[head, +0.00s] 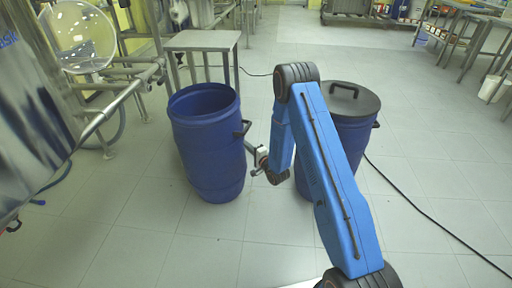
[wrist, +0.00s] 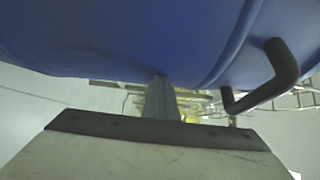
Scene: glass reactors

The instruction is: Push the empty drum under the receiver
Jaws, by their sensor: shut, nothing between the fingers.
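An open, empty-looking blue drum (head: 205,145) stands upright on the floor left of my arm, with a black handle (head: 242,129) on its right side. My gripper (head: 254,172) is at the drum's right side, below that handle. In the wrist view the drum's blue wall (wrist: 110,40) fills the top, its black handle (wrist: 268,80) is at the right, and my shut gripper (wrist: 161,98) reaches to the wall with nothing held. Its tip seems to touch the wall or be very close. I cannot tell for certain which vessel is the receiver; a round glass vessel (head: 78,35) stands at upper left.
A second blue drum with a black lid (head: 350,98) stands right of my arm, partly hidden by it. A small metal table (head: 203,40) is behind the open drum. Steel pipe framing (head: 118,100) is at left. A black cable (head: 425,212) crosses the right floor.

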